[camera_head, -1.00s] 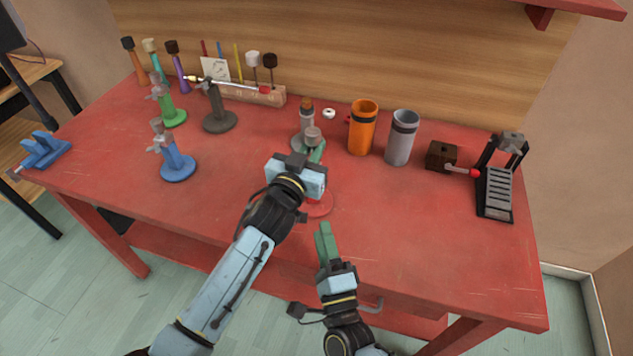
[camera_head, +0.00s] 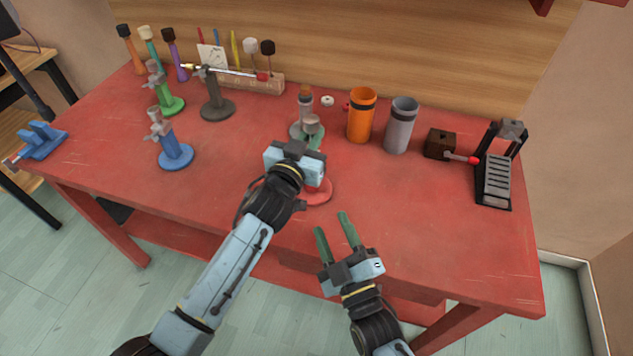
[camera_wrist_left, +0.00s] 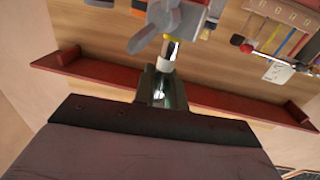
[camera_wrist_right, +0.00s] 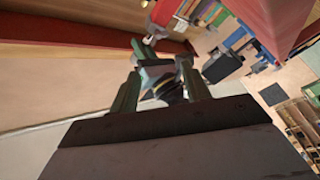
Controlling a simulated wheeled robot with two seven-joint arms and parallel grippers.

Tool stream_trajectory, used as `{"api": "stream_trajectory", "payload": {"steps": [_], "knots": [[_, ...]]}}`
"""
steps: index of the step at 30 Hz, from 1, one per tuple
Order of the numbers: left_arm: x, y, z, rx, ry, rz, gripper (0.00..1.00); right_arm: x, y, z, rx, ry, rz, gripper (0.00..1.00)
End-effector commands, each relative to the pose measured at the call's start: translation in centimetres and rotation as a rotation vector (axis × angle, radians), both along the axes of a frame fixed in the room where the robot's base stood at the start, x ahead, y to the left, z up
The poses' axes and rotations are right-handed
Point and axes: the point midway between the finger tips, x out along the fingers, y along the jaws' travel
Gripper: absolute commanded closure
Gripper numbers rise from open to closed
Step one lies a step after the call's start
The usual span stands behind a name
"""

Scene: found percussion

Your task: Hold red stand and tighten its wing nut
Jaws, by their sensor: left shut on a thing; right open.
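The red stand shows its round red base (camera_head: 318,193) near the front middle of the table; my left gripper hides much of the rest. My left gripper (camera_head: 312,142) is shut on the stand's upright, below its grey top (camera_head: 311,124). In the left wrist view, the grey wing nut (camera_wrist_left: 150,32) sits just beyond the green fingers, with the shaft between them. My right gripper (camera_head: 332,223) is open and empty, in front of the stand and apart from it, near the table's front edge. Its spread fingers also show in the right wrist view (camera_wrist_right: 157,80).
A blue stand (camera_head: 175,155), a green stand (camera_head: 171,104) and a dark stand (camera_head: 216,108) stand to the left. Behind are an orange cup (camera_head: 361,117) and a grey cup (camera_head: 400,130). A brown block (camera_head: 440,143) and black pedal (camera_head: 495,185) are right. The front right is clear.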

Motion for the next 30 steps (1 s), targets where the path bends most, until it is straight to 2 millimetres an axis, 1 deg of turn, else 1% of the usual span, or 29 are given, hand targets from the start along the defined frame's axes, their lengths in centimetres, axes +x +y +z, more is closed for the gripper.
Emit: {"api": "stream_trajectory", "payload": {"steps": [1,3,6,10,13,17,24,27,30], "knots": [[0.0,0.0,0.0,0.000,-0.001,0.000,1.00,-0.1,-0.2,-0.1,-0.081,-0.018,-0.018,0.53],[0.0,0.0,0.0,0.000,-0.001,0.000,1.00,-0.2,-0.5,-0.3,-0.186,-0.044,-0.040,0.53],[0.0,0.0,0.0,0.000,-0.001,0.000,1.00,-0.2,-0.7,-0.3,-0.291,-0.072,-0.059,0.53],[0.0,0.0,0.0,0.000,-0.001,0.000,1.00,0.0,-0.8,-0.4,-0.356,-0.088,-0.071,0.53],[0.0,0.0,0.0,0.000,-0.001,0.000,1.00,0.9,-0.6,-0.2,-0.366,-0.093,-0.074,0.53],[0.0,0.0,0.1,0.000,-0.001,0.000,1.00,2.9,0.2,0.2,-0.363,-0.093,-0.073,0.53],[0.0,0.0,0.1,0.000,-0.001,0.000,1.00,7.4,1.8,0.9,-0.362,-0.092,-0.073,0.53],[0.0,0.0,0.1,-0.001,-0.002,0.000,1.00,8.9,2.4,1.2,-0.361,-0.091,-0.072,0.53],[0.0,0.0,0.1,0.000,-0.001,0.000,1.00,10.0,2.8,1.4,-0.362,-0.090,-0.072,0.53]]}}
